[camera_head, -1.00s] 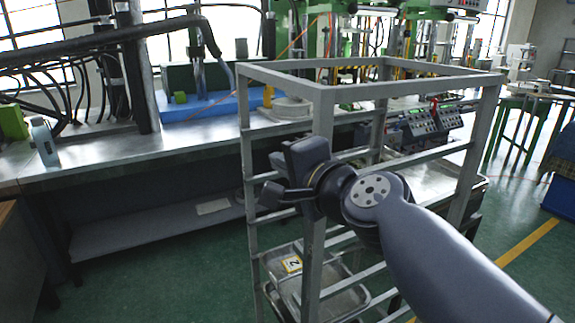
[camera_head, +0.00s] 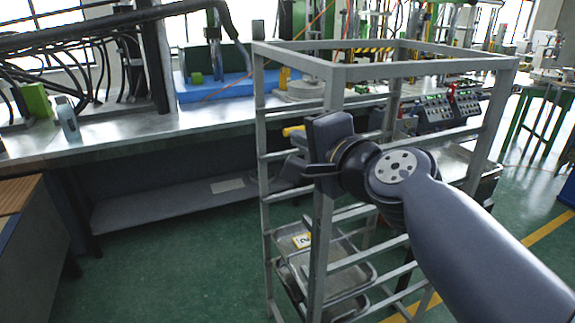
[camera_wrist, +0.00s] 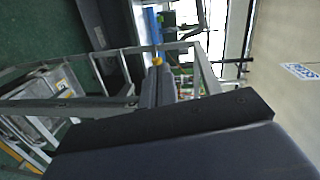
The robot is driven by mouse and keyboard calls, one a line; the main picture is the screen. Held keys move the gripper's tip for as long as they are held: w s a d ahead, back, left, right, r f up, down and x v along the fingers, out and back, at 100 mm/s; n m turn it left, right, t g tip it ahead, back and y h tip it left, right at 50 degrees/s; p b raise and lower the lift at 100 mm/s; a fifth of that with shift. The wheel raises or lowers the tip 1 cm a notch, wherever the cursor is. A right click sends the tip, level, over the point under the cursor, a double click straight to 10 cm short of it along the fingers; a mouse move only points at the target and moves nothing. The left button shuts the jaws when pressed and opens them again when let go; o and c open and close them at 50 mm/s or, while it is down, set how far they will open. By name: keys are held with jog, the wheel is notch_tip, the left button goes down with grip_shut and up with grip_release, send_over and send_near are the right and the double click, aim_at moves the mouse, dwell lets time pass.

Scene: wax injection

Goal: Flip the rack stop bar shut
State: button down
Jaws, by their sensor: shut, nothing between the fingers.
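The grey metal rack (camera_head: 427,70) stands in front of the bench. A short yellow piece (camera_head: 293,130), perhaps the end of the stop bar, shows at the rack's left side, just left of my gripper's body. A yellow piece (camera_wrist: 157,61) also shows in the wrist view, just beyond my fingertips. I cannot tell whether they touch it. The rest of the stop bar is hidden or cannot be told from the rack rails. My gripper (camera_head: 289,172) is at the rack's near post, shut and empty. Its fingers (camera_wrist: 156,76) are together in the wrist view.
Metal trays (camera_head: 345,275) sit low in the rack, one with a yellow label. The workbench (camera_head: 130,135) with machines runs behind it. A cabinet with a wooden top (camera_head: 22,205) stands at left. Green floor (camera_head: 165,265) is clear left of the rack.

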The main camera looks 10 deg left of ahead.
jog(key=s+a+r+p, duration=0.1)
jog(key=s+p, duration=0.8)
jog(key=p, duration=0.4)
jog(key=shift+s+a+r, duration=0.25)
jog(key=shift+s+a, duration=0.1)
jog(key=shift+a, duration=0.05)
jog(key=shift+s, duration=0.1)
jog(key=shift+f, duration=0.15)
jog(key=shift+w+d+f+b, duration=0.15)
jog(key=shift+w+b, duration=0.6)
jog(key=shift+b, duration=0.8)
jog(key=shift+w+d+f+b, duration=0.15)
jog(key=shift+w+b, duration=0.6)
jog(key=shift+b, duration=0.75)
jog(key=shift+w+d+b, duration=0.15)
jog(key=shift+w+b, duration=0.6)
jog(key=shift+b, duration=0.8)
